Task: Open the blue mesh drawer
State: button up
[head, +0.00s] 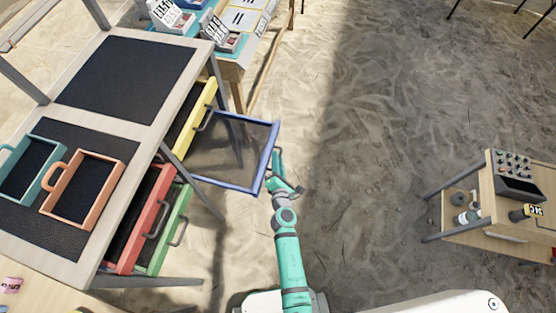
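The blue mesh drawer (230,151) is pulled well out to the right from the side of the tall table. Its dark mesh floor shows and looks empty. My gripper (277,168) is at the drawer's outer right edge, close to where its handle sits. Its fingers are small and partly hidden against the drawer edge, so I cannot tell whether they are shut on the handle. My teal arm comes up from the bottom of the head view.
A yellow drawer (190,125), a red drawer (138,222) and a green drawer (163,240) sit in the same table. Orange (82,189) and teal (32,168) trays lie on top. A wooden cart (470,185) stands at right. Sandy floor between is clear.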

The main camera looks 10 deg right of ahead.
jog(key=d+v, duration=0.1)
jog(key=v, duration=0.9)
jog(key=shift+s+a, duration=0.45)
jog(key=shift+a, duration=0.05)
jog(key=s+a+r+m+y, duration=0.1)
jog(key=s+a+r+m, duration=0.15)
jog(key=s+m, duration=0.2)
jog(key=s+a+r+m, duration=0.1)
jog(key=s+r+m, duration=0.2)
jog(key=s, duration=0.3)
jog(key=s+a+r+m+y, duration=0.1)
jog(key=s+r+m, duration=0.1)
jog(key=s+m, duration=0.25)
jog(key=s+a+r+m, duration=0.2)
jog(key=s+r+m, duration=0.8)
jog(key=r+m, duration=0.1)
jog(key=shift+a+r+m+h, duration=0.15)
jog(key=shift+r+m+h, duration=0.15)
jog(key=shift+r, duration=0.6)
